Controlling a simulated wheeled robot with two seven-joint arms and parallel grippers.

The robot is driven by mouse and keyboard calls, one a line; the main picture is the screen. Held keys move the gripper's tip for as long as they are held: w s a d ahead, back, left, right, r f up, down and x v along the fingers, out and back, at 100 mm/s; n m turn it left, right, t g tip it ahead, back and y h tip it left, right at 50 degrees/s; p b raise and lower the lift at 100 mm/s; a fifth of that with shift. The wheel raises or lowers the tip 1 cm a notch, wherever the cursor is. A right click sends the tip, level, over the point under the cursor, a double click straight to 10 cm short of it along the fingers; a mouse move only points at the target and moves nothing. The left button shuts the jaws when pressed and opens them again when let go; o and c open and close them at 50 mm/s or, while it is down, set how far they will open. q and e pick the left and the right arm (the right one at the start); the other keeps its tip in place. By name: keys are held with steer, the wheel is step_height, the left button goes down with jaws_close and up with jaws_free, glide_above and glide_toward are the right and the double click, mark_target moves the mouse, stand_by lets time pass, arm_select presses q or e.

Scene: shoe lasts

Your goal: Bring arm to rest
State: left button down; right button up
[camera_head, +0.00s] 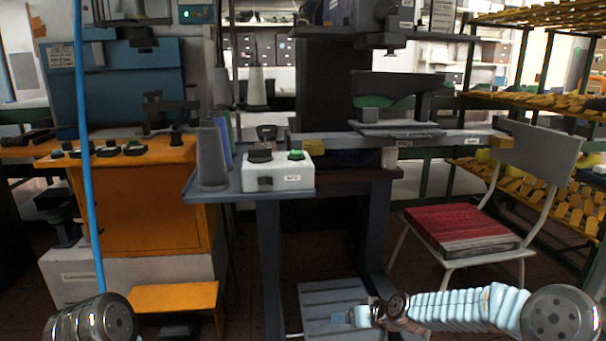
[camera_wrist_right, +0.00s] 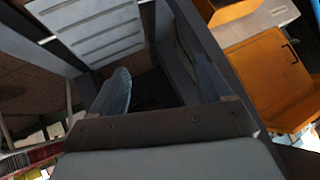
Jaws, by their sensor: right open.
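My right arm comes in low from the right in the head view, and its gripper (camera_head: 352,316) points left in front of the dark machine stand. In the right wrist view the two blue-grey fingers of this gripper (camera_wrist_right: 160,74) stand apart with nothing between them. Only a rounded metal part of my left arm (camera_head: 90,318) shows at the bottom left of the head view. My left gripper is not in view.
A grey slatted footrest (camera_head: 325,296) lies beneath the dark stand (camera_head: 271,262), close to my right gripper. An orange cabinet (camera_head: 140,205) stands left. A chair with a red seat (camera_head: 460,228) stands right, before a rack of yellow shoe lasts (camera_head: 560,196).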

steer(key=s+a+f+m+g, duration=0.1)
steer(key=s+f+g, duration=0.1)
steer(key=s+f, duration=0.65)
steer(key=s+a+f+m+g, duration=0.1)
steer(key=s+a+f+g, duration=0.1)
steer(key=s+f, duration=0.6)
steer(key=s+f+m+g, duration=0.1)
steer(key=s, duration=0.7)
steer(key=s+d+f+m+g+h, duration=0.1)
steer(key=s+f, duration=0.1)
steer(key=s, duration=0.7)
steer(key=shift+s+d+f+g+p, duration=0.2)
steer(key=shift+d+g+p, duration=0.1)
steer(key=shift+g+p, duration=0.1)
